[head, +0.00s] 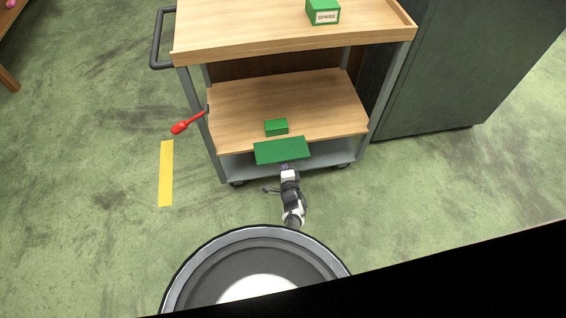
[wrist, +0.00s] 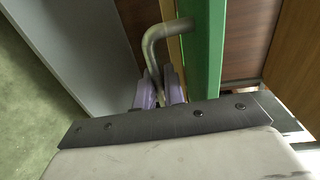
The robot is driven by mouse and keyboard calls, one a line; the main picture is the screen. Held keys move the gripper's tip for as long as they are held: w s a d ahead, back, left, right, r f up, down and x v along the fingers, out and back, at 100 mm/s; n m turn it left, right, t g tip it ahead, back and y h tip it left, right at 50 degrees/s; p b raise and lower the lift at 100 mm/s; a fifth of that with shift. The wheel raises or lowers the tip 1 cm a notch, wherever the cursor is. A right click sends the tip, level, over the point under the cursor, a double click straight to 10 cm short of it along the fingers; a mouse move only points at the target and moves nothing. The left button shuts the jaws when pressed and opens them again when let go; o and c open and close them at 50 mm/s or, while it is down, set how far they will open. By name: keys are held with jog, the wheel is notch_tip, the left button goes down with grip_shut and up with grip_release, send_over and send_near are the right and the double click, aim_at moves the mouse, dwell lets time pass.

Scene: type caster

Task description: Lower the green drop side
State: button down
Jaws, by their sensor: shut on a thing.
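The green drop side (head: 282,150) is a flat panel at the front edge of the trolley's middle shelf. In the wrist view it shows edge-on as a green strip (wrist: 205,50). A bent grey metal handle (wrist: 155,45) stands beside this strip. My gripper (head: 285,168) is at the near lower edge of the panel in the head view. In the wrist view its purple fingers (wrist: 158,88) are shut on the handle's end. The exact tilt of the panel is hard to tell.
A trolley (head: 290,42) has wooden shelves. A small green block (head: 276,127) lies on the middle shelf behind the panel. A green box marked SPARE (head: 323,12) is on top. A red-ended lever (head: 187,122) juts out left. A dark cabinet (head: 450,70) stands right. Floor at left is clear.

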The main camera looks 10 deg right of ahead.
jog(key=shift+w+f, duration=0.1)
jog(key=shift+f, duration=0.35)
dwell(0.3)
jog(key=c, duration=1.6)
grip_release()
jog(key=shift+r, duration=0.1)
notch_tip(320, 180, up, 20)
jog(key=p, duration=1.1)
jog(key=shift+p, duration=0.4)
